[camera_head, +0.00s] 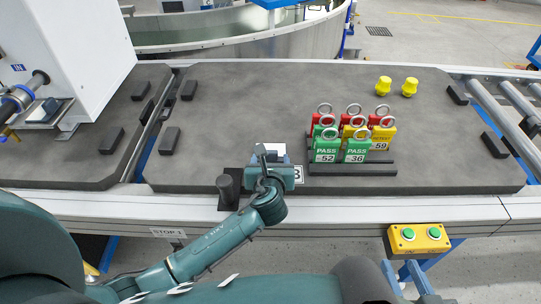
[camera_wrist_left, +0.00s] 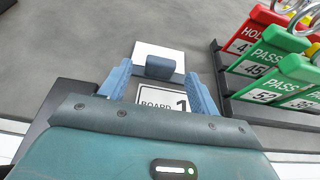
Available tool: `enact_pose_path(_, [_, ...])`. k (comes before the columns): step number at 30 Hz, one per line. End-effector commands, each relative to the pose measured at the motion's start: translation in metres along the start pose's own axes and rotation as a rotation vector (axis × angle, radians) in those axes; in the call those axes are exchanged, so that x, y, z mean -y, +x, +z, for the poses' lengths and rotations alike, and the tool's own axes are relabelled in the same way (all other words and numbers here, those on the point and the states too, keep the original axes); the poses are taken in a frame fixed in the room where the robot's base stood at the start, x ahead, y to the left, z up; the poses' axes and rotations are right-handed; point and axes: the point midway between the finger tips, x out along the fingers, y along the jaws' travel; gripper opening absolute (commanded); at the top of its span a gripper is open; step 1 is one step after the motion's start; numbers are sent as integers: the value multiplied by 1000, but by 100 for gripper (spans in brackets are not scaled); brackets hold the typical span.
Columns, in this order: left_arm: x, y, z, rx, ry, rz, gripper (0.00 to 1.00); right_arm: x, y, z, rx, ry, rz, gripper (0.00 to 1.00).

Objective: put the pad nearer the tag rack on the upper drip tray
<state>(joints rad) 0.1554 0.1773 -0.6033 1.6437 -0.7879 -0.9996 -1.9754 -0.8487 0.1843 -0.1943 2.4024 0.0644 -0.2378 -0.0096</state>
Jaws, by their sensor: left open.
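My left gripper (camera_head: 268,160) reaches in over the grey mat, left of the tag rack (camera_head: 350,169). Its fingers (camera_wrist_left: 160,80) are open on either side of a dark grip on a pale block (camera_wrist_left: 155,50), perhaps a pad; I cannot tell whether they touch it. The block's pale top also shows in the head view (camera_head: 270,148), partly hidden by the gripper. A white label reading BOARD 1 (camera_wrist_left: 165,99) lies just below the grip in the wrist view. I cannot make out a drip tray. My right gripper is not in view.
The rack holds several red, yellow and green ring-topped tags. Two yellow knobs (camera_head: 397,87) stand behind it. A dark upright post (camera_head: 228,190) stands left of my gripper. A yellow two-button box (camera_head: 418,238) is at the front right. The mat's middle back is clear.

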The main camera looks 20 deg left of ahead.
Motion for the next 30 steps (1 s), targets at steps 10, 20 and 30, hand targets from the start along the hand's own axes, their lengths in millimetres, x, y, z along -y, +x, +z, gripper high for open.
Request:
enact_pose_path(10, [0, 22, 0, -1, 1, -2, 62, 6, 4, 6, 12, -12, -17, 36])
enact_pose_path(20, [0, 22, -1, -1, 1, -1, 42, 6, 5, 9, 16, -12, -17, 36])
enact_pose_path(30, [0, 22, -1, -1, 1, -1, 14, 5, 5, 10, 17, -13, -14, 36])
